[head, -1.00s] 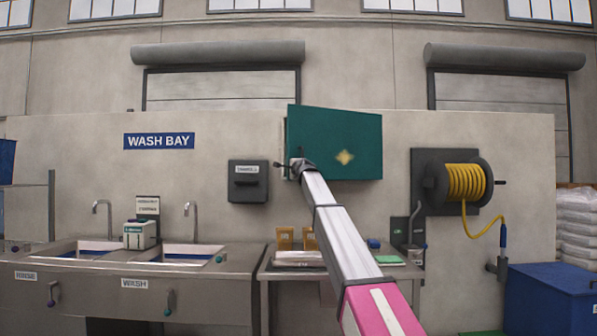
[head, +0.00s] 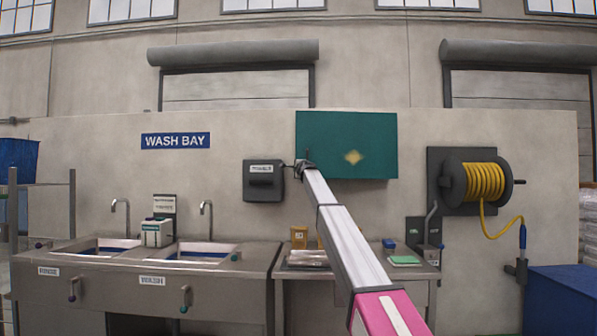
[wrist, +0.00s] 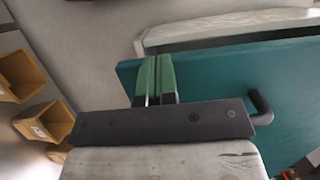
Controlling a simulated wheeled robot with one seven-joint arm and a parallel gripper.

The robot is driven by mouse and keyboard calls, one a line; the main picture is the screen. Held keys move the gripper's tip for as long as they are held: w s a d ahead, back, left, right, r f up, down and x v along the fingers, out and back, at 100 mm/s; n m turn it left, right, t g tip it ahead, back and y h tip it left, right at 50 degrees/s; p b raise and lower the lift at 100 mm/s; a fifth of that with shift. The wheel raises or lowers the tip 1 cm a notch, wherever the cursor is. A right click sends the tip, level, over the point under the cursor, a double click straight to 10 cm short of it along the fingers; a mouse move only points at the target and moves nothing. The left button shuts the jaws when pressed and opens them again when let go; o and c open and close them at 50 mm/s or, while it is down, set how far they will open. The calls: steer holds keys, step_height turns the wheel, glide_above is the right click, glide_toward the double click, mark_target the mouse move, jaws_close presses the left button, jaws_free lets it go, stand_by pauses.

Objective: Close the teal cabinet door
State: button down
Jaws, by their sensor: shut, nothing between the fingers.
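The teal cabinet door (head: 345,135) hangs on the wall right of the sign, with a worn yellow diamond mark. In the wrist view the green fingers (wrist: 156,78) are together and empty, overlapping one end of the teal door (wrist: 215,78). Whether they touch it I cannot tell. A dark bar handle (wrist: 262,106) shows on the door, partly behind my gripper.
A dark towel dispenser (head: 263,181) is just left of my gripper. Below stand a steel side table (head: 300,275) with small items and a double sink (head: 140,270). A yellow hose reel (head: 484,182) is on the right.

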steer(key=shift+d+x, duration=0.2)
steer(key=shift+x, duration=1)
steer(key=s, duration=1.4)
